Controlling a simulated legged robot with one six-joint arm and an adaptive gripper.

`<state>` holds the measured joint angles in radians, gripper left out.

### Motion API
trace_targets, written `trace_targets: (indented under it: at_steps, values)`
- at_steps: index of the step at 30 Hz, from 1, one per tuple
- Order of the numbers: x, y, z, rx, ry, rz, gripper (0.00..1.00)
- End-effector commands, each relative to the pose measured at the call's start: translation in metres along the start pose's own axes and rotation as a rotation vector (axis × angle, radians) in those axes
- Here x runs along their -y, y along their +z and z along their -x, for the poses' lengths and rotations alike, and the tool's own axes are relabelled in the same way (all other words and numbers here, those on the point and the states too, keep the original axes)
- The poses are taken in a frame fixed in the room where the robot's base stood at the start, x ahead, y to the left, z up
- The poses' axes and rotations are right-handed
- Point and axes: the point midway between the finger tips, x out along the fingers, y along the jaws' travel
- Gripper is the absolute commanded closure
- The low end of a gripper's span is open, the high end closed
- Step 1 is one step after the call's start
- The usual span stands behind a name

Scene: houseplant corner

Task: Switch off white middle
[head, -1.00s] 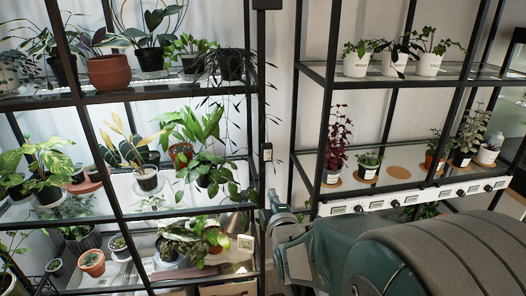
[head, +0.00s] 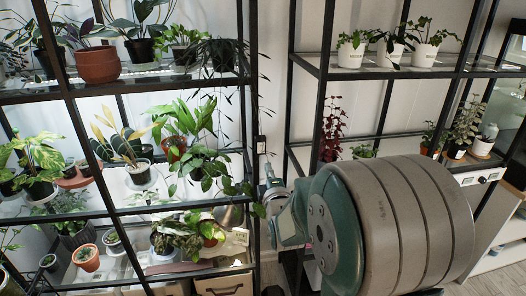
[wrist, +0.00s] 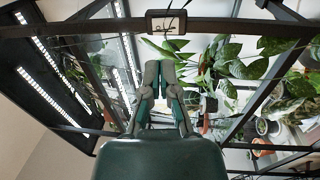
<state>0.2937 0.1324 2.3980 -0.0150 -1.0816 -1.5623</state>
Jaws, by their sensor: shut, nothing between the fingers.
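A small dark box with a pale face (head: 261,144), which looks like a switch, is fixed to the right post of the left rack at middle-shelf height. In the wrist view a dark-framed pale plate (wrist: 168,23), probably the same box, is above my fingertips; its marking is too small to read. My gripper (wrist: 161,74) is shut and empty, with a visible gap to the plate. In the head view its tip (head: 268,171) is just below the box. The left rack's middle shelf (head: 130,204) is brightly lit. White light strips (wrist: 45,92) glow in the wrist view.
Potted plants crowd the left rack; leaves (wrist: 225,62) hang close to the right of my fingers. The right rack holds white pots (head: 424,54) and a white strip with knobs (head: 482,179), mostly hidden by my arm.

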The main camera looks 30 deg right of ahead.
Motion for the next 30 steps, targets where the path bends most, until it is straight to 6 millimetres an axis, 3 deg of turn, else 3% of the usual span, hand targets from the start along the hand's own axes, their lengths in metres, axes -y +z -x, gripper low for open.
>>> trace_targets:
  at_steps: [12, 16, 30]
  values:
    - [0.000, 0.000, -0.072, -0.001, 0.000, 0.000, 1.00]
    - [0.000, 0.000, -0.083, -0.001, -0.001, -0.001, 1.00]
    - [-0.001, 0.000, -0.090, -0.001, 0.001, 0.000, 1.00]
